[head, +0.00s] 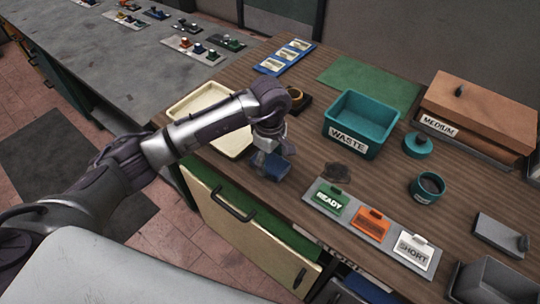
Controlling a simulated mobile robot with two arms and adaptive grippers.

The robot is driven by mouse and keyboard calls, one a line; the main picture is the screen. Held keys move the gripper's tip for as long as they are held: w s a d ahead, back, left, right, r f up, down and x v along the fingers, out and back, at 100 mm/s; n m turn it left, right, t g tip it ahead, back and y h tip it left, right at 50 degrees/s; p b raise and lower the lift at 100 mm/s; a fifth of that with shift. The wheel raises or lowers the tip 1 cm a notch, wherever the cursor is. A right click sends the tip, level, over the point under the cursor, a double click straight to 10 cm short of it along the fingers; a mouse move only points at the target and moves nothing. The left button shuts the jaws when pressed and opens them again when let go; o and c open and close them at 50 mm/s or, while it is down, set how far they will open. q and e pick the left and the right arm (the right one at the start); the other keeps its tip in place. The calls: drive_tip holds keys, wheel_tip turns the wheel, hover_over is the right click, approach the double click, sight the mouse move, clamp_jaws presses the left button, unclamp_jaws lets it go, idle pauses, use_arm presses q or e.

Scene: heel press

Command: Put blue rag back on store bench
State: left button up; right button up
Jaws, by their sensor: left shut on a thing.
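The blue rag (276,167) is a small dark blue folded piece, seen in the head view at the front part of the wooden bench top. My left gripper (268,157) is shut on the rag, with the arm reaching in from the left. I cannot tell whether the rag touches the bench top. The wooden bench (300,208) fills the middle and right. My right gripper is not in view.
A cream tray (178,111) lies behind my left arm. A teal WASTE bin (364,107) stands right of the gripper, near a dark smudge (335,172). READY (328,199), orange and SHORT (413,249) tags line the front.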

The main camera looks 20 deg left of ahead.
sight(270, 160)
use_arm(q)
drive_tip(key=shift+f, duration=0.1)
drive_tip(key=shift+f+b, duration=0.1)
drive_tip(key=shift+b, duration=0.2)
drive_tip(key=o, duration=1.1)
drive_tip(key=shift+r+p, duration=0.25)
drive_tip(key=shift+p, duration=0.05)
drive_tip(key=shift+r+b, duration=0.3)
drive_tip(key=shift+r, duration=0.1)
wheel_tip(270, 160, up, 11)
drive_tip(key=b, duration=0.3)
